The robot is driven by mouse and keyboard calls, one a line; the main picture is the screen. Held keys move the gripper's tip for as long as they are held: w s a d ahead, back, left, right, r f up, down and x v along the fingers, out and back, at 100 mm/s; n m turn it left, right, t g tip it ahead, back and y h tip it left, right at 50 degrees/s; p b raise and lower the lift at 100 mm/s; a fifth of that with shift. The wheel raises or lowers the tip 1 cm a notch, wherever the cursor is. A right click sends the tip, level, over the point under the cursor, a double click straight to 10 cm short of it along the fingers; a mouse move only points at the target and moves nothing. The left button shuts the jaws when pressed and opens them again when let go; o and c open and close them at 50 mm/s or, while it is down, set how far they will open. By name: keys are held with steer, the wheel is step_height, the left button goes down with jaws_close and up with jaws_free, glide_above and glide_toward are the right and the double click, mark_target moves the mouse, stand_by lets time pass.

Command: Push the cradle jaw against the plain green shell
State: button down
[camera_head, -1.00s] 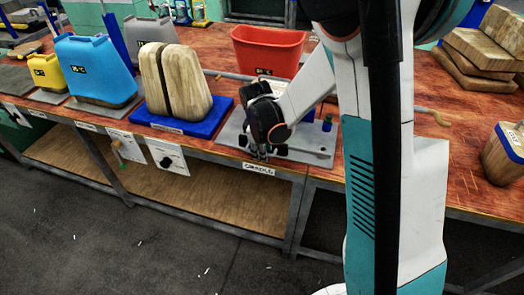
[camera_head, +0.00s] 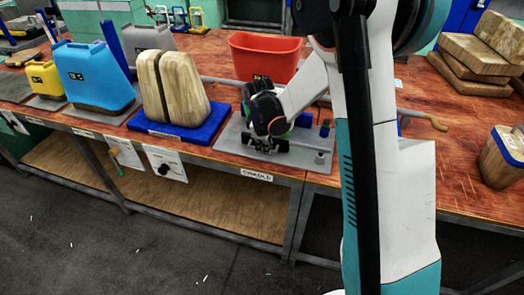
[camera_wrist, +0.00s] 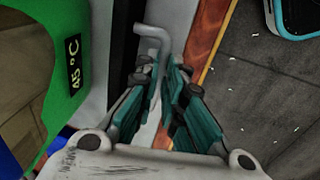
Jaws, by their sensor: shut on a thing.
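In the wrist view the green shell (camera_wrist: 78,62) fills the left side, with a black "45 °C" label. A dark upright bar (camera_wrist: 121,42), which looks like the cradle jaw, stands beside it; whether they touch is unclear. My gripper (camera_wrist: 163,82) has its teal fingers closed around a grey bent handle (camera_wrist: 151,32), to the right of that bar. In the head view my gripper (camera_head: 264,145) is low over the front of the grey cradle plate (camera_head: 228,134), above the "CRADLE" label. My wrist hides most of the shell and jaw there.
Wooden blocks (camera_head: 173,88) on a blue base (camera_head: 205,127) stand left of the cradle. A red bin (camera_head: 265,58) is behind it. A crank handle (camera_head: 425,119) sticks out to the right. The table's front edge (camera_head: 290,174) lies close in front.

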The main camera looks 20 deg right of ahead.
steer(key=c, duration=1.7)
jaws_free()
steer(key=r, duration=0.4)
steer(key=s+a+r, duration=0.1)
steer(key=r, duration=0.3)
steer(key=s+r, duration=0.1)
steer(key=r, duration=0.2)
steer(key=shift+a+r, duration=0.25)
steer(key=shift+r, duration=0.15)
